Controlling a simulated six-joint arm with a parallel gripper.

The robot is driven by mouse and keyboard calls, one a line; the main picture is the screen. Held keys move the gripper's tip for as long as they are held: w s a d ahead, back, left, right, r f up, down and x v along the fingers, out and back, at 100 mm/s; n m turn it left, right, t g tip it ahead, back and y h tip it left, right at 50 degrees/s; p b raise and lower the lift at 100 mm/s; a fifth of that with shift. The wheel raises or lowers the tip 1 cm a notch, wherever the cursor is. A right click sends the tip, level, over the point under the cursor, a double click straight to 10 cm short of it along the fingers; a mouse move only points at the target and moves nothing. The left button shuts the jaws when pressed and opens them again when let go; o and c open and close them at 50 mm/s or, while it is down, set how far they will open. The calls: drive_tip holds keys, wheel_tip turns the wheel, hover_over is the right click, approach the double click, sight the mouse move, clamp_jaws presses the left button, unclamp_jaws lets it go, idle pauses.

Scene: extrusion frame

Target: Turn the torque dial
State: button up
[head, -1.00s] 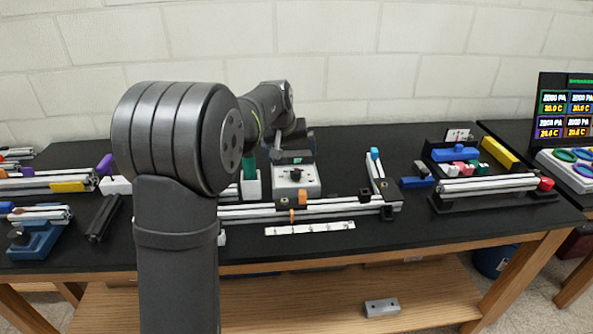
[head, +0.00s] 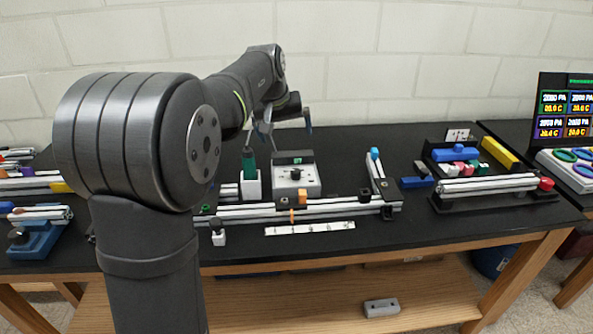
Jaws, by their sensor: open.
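A light grey box (head: 309,187) with a small green display stands on the black bench near the middle of the head view. A black knob (head: 295,174) on its face looks like the torque dial. My gripper (head: 288,138) is open and empty, above and behind the box, with its fingers spread apart. It is clear of the knob. The knob's pointer is too small to read.
A green-handled tool (head: 248,160) stands in a white holder (head: 251,185) left of the box. An extrusion frame (head: 340,207) with an orange block (head: 302,196) lies in front. A white strip (head: 310,229) lies nearer the bench edge. A parts tray (head: 490,202) sits to the right.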

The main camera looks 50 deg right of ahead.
drive_tip(key=shift+a+r, duration=0.2)
drive_tip(key=shift+r, duration=0.3)
